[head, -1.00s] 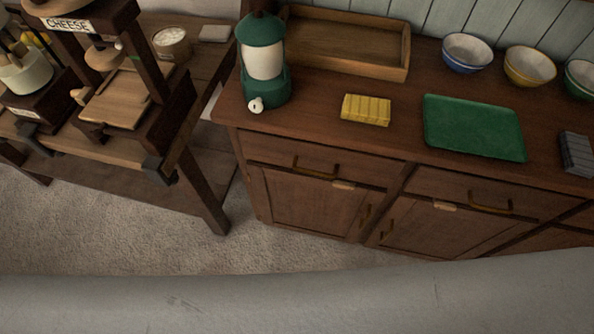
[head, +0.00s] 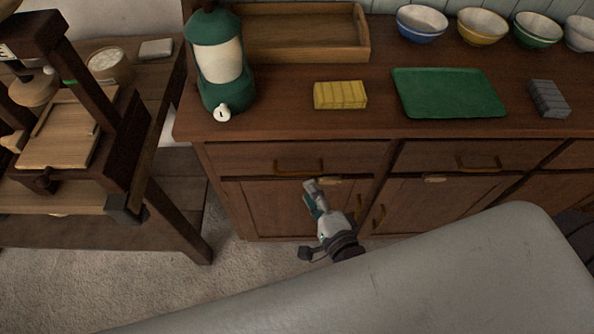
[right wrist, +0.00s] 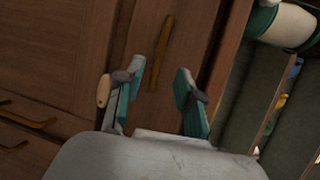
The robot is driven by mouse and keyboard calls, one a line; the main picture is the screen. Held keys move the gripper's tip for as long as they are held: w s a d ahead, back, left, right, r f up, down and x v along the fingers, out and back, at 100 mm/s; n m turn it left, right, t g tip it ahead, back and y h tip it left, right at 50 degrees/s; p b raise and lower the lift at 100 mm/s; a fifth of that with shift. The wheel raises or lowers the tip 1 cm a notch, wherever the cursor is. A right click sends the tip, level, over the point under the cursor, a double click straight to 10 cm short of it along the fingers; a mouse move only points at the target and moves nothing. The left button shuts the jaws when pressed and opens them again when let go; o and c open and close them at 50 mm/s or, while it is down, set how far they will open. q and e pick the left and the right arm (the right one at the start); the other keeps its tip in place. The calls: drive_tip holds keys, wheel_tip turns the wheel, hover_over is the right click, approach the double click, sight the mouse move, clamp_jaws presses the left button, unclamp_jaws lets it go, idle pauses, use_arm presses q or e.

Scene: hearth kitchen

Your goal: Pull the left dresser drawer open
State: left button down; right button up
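The left dresser drawer (head: 240,159) is shut in the head view, flush with the dresser front, with a bar handle (head: 298,164). My right gripper (head: 312,188) is just below and in front of this handle. In the right wrist view, my right gripper (right wrist: 160,70) is open and empty, its two fingers spread apart. The left drawer's handle (right wrist: 163,48) lies ahead, in line with the gap between the fingers, and I see no contact. My left gripper is not in view.
A cupboard door (head: 262,208) with a wooden tab (head: 330,181) is below the drawer. A cheese-press table (head: 75,200) stands at left.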

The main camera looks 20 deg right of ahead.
sight(298, 172)
drive_tip(key=x, duration=0.8)
drive_tip(key=shift+s, duration=0.1)
drive_tip(key=shift+c, duration=0.4)
clamp_jaws()
